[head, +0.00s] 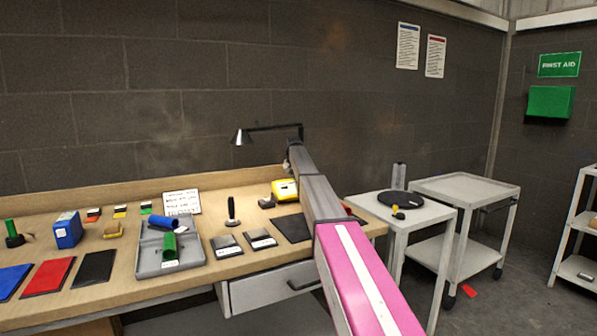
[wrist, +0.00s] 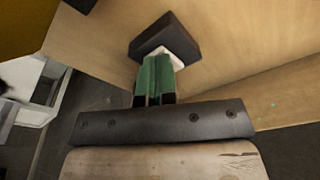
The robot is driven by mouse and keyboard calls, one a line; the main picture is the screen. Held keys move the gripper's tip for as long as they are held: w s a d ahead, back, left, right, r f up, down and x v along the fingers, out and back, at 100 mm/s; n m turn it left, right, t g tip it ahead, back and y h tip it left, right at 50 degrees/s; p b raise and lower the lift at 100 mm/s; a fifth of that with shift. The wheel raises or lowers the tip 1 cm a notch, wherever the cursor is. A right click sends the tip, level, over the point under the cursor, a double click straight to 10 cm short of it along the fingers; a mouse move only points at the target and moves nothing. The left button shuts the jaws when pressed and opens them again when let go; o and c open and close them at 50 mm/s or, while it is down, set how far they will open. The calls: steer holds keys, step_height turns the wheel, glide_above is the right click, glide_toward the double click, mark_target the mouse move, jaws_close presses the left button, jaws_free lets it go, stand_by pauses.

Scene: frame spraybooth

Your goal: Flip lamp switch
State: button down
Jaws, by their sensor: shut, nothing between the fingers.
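The desk lamp (head: 243,137) has a dark conical shade on a thin black arm above the back of the bench. In the wrist view, a dark block with a white part (wrist: 167,32) sits on the wooden bench top; it looks like the lamp switch. My gripper (wrist: 157,62) has green fingers, shut and empty. Its tips point at the white part and overlap it in the picture; whether they touch cannot be told. In the head view my pink and grey arm reaches over the bench and the fingers cannot be made out.
A yellow object (head: 285,190) stands close beside my arm. A grey tray (head: 150,262) with blue and green rolls lies farther left. Two trolleys, one with a black disc (head: 405,203), stand to the right. The wooden bench has a raised back edge (head: 240,180).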

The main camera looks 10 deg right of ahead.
steer(key=shift+f, duration=0.15)
steer(key=shift+r, duration=3.55)
